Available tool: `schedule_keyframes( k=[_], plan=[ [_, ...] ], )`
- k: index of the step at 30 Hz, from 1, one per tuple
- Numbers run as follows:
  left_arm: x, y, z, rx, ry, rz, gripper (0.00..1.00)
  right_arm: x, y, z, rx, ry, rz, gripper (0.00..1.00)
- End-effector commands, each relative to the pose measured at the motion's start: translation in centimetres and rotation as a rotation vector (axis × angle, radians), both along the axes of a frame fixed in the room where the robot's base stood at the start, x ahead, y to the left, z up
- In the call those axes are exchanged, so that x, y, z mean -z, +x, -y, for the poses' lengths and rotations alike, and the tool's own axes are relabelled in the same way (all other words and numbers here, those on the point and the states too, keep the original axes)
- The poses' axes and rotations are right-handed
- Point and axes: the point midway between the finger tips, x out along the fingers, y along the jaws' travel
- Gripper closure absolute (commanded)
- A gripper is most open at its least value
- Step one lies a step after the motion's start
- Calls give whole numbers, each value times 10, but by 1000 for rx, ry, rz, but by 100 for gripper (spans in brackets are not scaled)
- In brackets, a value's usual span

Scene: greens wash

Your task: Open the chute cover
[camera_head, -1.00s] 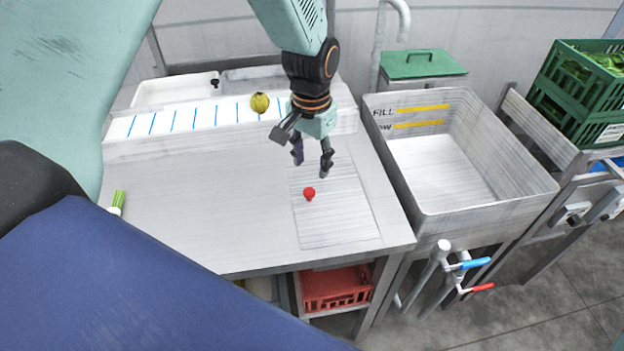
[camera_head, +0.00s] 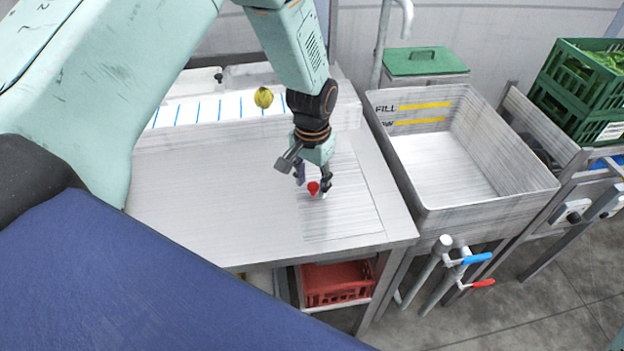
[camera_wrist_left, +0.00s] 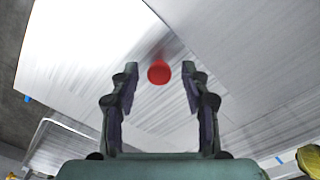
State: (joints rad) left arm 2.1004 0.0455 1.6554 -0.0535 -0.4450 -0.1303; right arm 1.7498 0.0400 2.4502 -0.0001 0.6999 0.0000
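A ribbed grey panel (camera_head: 345,215), which looks like the chute cover, lies flat in the right part of the steel counter. A small red knob (camera_head: 313,186) stands at its left side. My left gripper (camera_head: 312,190) is low over the panel, open, with its fingers on either side of the knob in the head view. In the left wrist view the red knob (camera_wrist_left: 160,73) shows between the two spread fingertips (camera_wrist_left: 160,67), with gaps on both sides and no visible contact. My right gripper is not in view.
A deep grey basin (camera_head: 440,165) adjoins the counter's right side, with blue and red valve handles (camera_head: 477,258) in front. A round yellow-green item (camera_head: 264,97) is on the blue-striped white strip (camera_head: 215,108) behind. The counter's middle (camera_head: 220,190) is clear.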

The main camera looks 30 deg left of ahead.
Motion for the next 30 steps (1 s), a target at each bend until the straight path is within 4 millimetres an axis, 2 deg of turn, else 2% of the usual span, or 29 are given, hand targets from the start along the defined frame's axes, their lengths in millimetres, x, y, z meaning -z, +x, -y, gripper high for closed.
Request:
schedule_keyframes(
  k=[2, 15, 30],
  plan=[
    [0, 0, 0, 0, 0, 0, 62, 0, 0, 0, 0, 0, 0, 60],
    [0, -1, 0, 0, 0, -1, 100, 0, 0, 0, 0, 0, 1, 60],
    [0, -1, -1, -1, -1, -3, 100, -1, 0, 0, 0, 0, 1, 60]
  ],
)
